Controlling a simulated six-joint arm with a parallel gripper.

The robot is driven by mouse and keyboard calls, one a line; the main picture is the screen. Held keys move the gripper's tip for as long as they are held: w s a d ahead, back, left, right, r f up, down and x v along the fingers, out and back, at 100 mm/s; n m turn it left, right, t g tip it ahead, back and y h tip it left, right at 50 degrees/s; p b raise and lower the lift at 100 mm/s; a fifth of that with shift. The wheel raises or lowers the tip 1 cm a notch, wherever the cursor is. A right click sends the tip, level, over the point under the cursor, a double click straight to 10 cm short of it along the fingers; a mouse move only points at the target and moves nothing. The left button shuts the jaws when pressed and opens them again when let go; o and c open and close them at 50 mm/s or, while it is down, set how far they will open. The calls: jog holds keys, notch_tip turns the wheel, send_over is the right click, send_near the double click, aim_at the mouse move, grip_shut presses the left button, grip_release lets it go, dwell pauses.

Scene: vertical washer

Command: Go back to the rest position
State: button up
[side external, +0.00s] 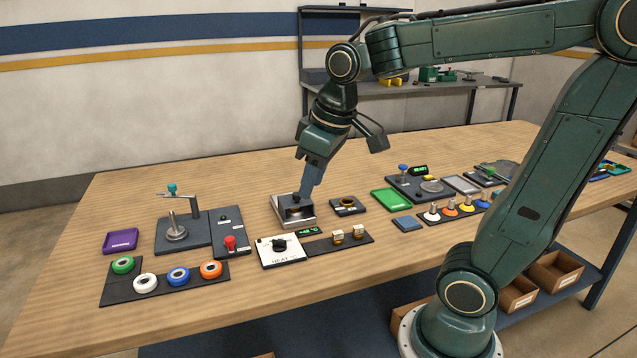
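My gripper (309,192) points down at a small silver-and-black station (290,213) in the middle of the wooden table. Its blue-grey fingers reach the top of this station. Whether they touch it, and whether anything is between them, I cannot tell. The arm reaches in from the right, bent high over the table.
On the left are a fixture with a post (176,226), a purple tray (120,241) and a rack of coloured rings (165,281). A white knob panel (280,250) stands in front. A green tray (391,199) and coloured pegs (450,210) are to the right. The table's left rear is clear.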

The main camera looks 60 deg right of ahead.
jog(key=s+a+f+t, duration=0.1)
jog(key=s+a+t, duration=0.1)
jog(key=s, duration=0.7)
jog(key=shift+s+a+f+m, duration=0.15)
jog(key=shift+s+a+m, duration=0.15)
jog(key=shift+a, duration=0.5)
